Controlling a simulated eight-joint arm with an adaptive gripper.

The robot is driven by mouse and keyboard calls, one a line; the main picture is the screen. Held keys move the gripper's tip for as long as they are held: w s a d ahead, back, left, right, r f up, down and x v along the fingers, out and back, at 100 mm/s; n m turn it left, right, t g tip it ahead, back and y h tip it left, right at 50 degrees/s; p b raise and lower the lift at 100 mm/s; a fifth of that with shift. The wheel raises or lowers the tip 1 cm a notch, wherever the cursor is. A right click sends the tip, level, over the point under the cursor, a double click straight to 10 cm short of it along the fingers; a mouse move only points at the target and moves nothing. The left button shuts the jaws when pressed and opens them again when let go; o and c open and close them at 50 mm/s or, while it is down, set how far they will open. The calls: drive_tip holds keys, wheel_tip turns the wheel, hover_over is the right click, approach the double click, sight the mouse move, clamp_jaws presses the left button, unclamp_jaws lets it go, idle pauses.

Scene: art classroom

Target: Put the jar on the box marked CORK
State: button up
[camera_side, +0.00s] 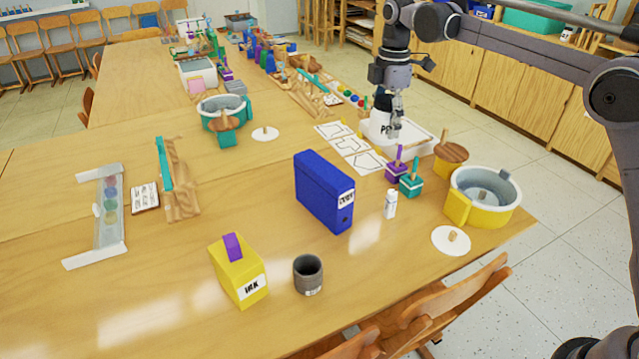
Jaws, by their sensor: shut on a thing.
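My gripper (395,122) points down at the upper right, over a white tray (424,150) on the table. It is shut on a white jar (382,122) with a dark top and a label beginning "PO", partly hidden by the fingers. I cannot tell whether the jar touches the tray. A tall blue box (318,190) stands mid-table; its white label is too small to read surely. A yellow box (238,274) with a purple top piece stands at the front left; its label looks like "IRK". I cannot tell for certain which box is marked CORK.
A dark grey cup (308,274) stands beside the yellow box. A small white bottle (390,204), purple (396,170) and teal (411,184) blocks and a yellow-grey round pot (484,197) stand right of the blue box. The table left of the blue box has free room.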

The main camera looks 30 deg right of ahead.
drive_tip(key=w+a+f, duration=0.1)
drive_tip(key=a+f, duration=0.1)
drive_tip(key=a, duration=0.1)
drive_tip(key=w+a+f, duration=0.1)
drive_tip(key=a+f, duration=0.1)
drive_tip(key=a, duration=0.1)
drive_tip(key=w+a+f, duration=0.1)
drive_tip(key=a+f, duration=0.1)
drive_tip(key=a, duration=0.2)
drive_tip(key=shift+w+a+f, duration=0.1)
drive_tip(key=shift+w+f, duration=0.1)
drive_tip(key=shift+w, duration=0.1)
drive_tip(key=shift+a+f, duration=0.15)
drive_tip(key=shift+f, duration=1.95)
drive_tip(key=o, duration=1.4)
drive_tip(key=shift+f, duration=0.15)
drive_tip(key=shift+o, duration=0.2)
